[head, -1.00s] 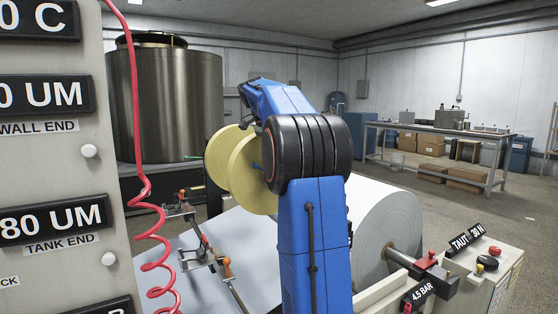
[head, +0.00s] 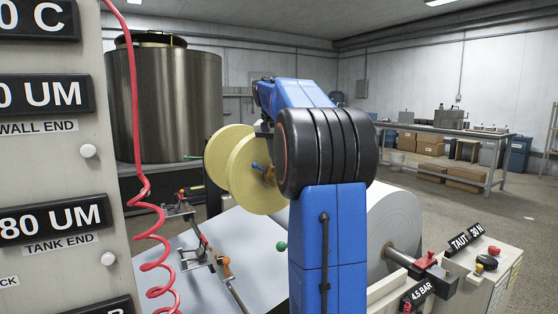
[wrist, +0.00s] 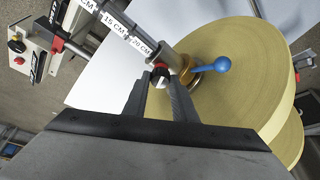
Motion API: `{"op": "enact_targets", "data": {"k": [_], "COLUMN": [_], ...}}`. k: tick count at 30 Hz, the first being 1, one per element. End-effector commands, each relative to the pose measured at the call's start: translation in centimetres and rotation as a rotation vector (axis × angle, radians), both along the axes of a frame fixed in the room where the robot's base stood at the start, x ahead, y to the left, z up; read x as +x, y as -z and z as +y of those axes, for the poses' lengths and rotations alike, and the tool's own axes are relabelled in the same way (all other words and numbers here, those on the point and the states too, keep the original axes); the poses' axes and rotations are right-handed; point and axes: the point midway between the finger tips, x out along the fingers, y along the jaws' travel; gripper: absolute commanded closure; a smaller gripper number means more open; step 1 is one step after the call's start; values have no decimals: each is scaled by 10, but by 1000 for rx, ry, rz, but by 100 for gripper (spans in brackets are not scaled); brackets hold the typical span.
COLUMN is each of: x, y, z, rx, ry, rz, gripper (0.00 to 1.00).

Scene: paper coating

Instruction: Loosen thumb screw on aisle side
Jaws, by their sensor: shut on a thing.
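In the wrist view my gripper (wrist: 160,83) is shut on the small thumb screw (wrist: 160,70), a dark knob with a red part. Its two fingers stand on either side of the knob. The screw sits by the metal shaft (wrist: 115,25), which bears centimetre labels, and next to a brass collar (wrist: 186,68). A blue ball-ended lever (wrist: 222,65) stands out beside the collar; it also shows in the head view (head: 256,166). In the head view my blue and black arm hides my gripper and the screw.
Pale yellow rolls (wrist: 235,100) sit close beside the screw; they also show in the head view (head: 258,188). A big white paper roll (head: 398,215) lies behind my arm. A red coiled hose (head: 146,200) hangs at the left, by the labelled panel (head: 60,150).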

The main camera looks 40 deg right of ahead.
Motion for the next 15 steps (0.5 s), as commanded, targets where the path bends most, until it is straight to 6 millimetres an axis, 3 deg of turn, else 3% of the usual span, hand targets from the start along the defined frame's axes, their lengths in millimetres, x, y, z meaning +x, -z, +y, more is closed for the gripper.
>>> {"op": "enact_targets", "data": {"k": [15], "x": [-4], "y": [0], "z": [-4], "rx": [1], "ry": [-484], "rz": [-2], "gripper": [98]}}
